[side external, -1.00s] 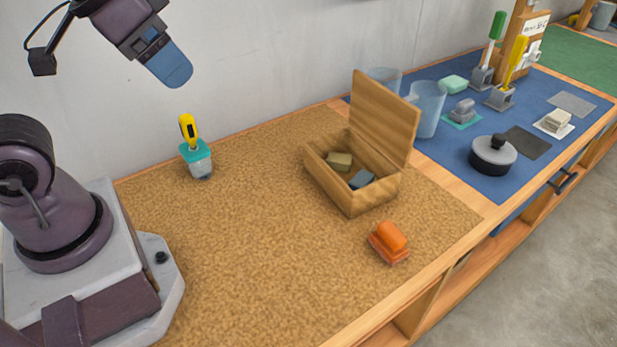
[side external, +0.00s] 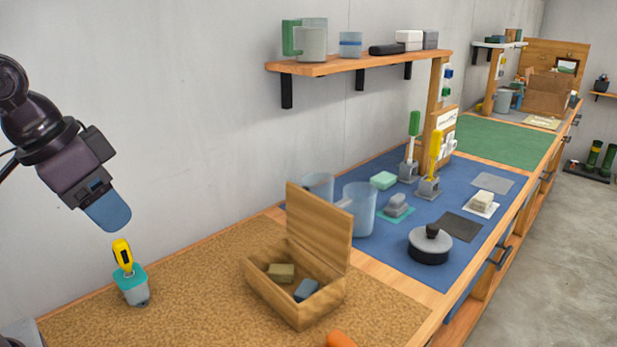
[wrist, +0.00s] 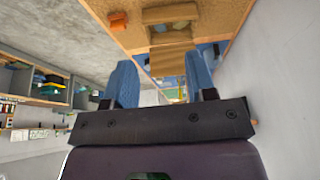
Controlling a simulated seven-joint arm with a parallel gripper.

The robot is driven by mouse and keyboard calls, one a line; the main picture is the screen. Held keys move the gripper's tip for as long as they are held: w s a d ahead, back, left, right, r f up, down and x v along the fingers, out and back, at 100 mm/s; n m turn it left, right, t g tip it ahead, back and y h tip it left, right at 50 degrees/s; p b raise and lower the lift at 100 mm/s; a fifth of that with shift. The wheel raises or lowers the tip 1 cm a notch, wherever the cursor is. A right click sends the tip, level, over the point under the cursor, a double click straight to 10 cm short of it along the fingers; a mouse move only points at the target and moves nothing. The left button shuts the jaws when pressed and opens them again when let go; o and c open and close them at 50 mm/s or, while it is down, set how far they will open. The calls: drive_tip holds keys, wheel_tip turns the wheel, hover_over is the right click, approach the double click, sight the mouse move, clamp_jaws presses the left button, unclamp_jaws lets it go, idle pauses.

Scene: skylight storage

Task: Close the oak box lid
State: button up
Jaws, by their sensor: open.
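The oak box (side external: 317,311) stands on the cork mat with its lid (side external: 320,228) raised, standing upright from the hinged back edge. An olive block (side external: 281,272) and a blue-grey block (side external: 306,290) lie inside. My gripper (side external: 108,218) hangs in the air at the left, well apart from the box. In the wrist view its two blue fingers (wrist: 160,82) are spread with nothing held between them. The box (wrist: 172,14) and its lid (wrist: 171,58) show beyond the fingers in that view.
A yellow-handled tool in a teal-topped holder (side external: 132,285) stands below my gripper. Clear cups (side external: 359,209) stand close behind the lid. A black lidded pot (side external: 430,245) is on the blue mat. An orange item (side external: 340,340) is near the front. The cork between holder and box is clear.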

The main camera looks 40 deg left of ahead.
drive_tip(key=w+d+m+g+y, duration=0.1)
drive_tip(key=w+d+m, duration=0.15)
drive_tip(key=w, duration=0.55)
drive_tip(key=w+d+m+g, duration=0.1)
drive_tip(key=w+m, duration=0.2)
drive_tip(key=w, duration=0.5)
drive_tip(key=m+y, duration=0.3)
drive_tip(key=m, duration=1.2)
approach(317, 198)
drive_tip(key=shift+x, duration=4.6)
drive_tip(key=shift+w+a+f, duration=0.1)
drive_tip(key=shift+a+f, duration=0.1)
